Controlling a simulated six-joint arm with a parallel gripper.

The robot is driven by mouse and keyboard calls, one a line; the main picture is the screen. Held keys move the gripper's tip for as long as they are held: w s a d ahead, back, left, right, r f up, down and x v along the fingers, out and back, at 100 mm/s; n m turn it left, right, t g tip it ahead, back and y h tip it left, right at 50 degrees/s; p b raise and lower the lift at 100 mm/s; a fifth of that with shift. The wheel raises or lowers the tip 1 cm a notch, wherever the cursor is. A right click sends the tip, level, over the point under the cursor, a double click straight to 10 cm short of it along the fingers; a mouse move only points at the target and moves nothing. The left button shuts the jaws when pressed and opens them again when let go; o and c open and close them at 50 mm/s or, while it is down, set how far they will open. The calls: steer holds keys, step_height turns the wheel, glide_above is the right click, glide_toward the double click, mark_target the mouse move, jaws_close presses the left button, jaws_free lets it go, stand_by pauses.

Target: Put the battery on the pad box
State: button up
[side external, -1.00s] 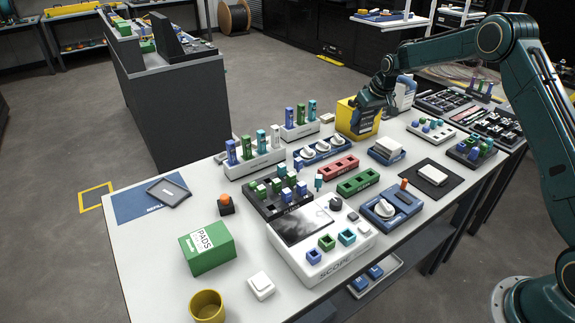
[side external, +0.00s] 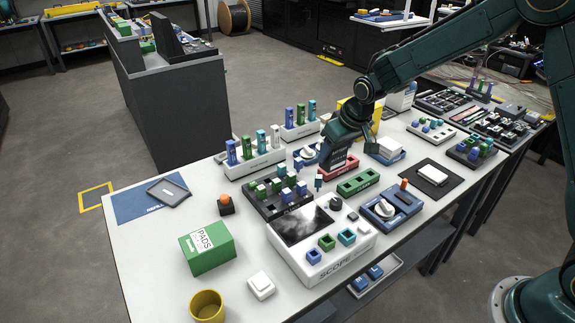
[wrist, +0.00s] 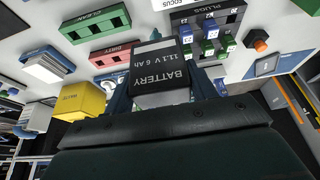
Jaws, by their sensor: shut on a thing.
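The pad box is a green box (side external: 207,252) with a white PADS label, standing at the near left of the white table. My gripper (side external: 338,147) is shut on the battery, a dark block (side external: 343,162) with white lettering. In the wrist view the battery (wrist: 165,76) reads "BATTERY 11.1 V 6 Ah" and sits between the fingers. The gripper holds it above the middle of the table, near the red DIRTY block, up and to the right of the pad box. I cannot make out the pad box in the wrist view.
The plug tray (side external: 278,197), white scope unit (side external: 318,250) and orange-button unit (side external: 226,204) lie between my gripper and the pad box. A rack of upright cylinders (side external: 253,160) stands at the back. A yellow cup (side external: 207,305) and white switch (side external: 261,286) are nearby.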

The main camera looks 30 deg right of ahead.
steer(key=w+a+r, duration=0.3)
steer(key=a+r, duration=0.1)
steer(key=a, duration=0.5)
steer(key=w+a+r, duration=0.3)
steer(key=a+r, duration=0.1)
steer(key=a, duration=0.6)
step_height(320, 180, up, 6)
glide_above(206, 240)
steer(key=shift+f, duration=0.1)
step_height(206, 240, down, 20)
steer(key=shift+r, duration=0.1)
steer(key=shift+f, duration=0.2)
steer(key=o, duration=1.2)
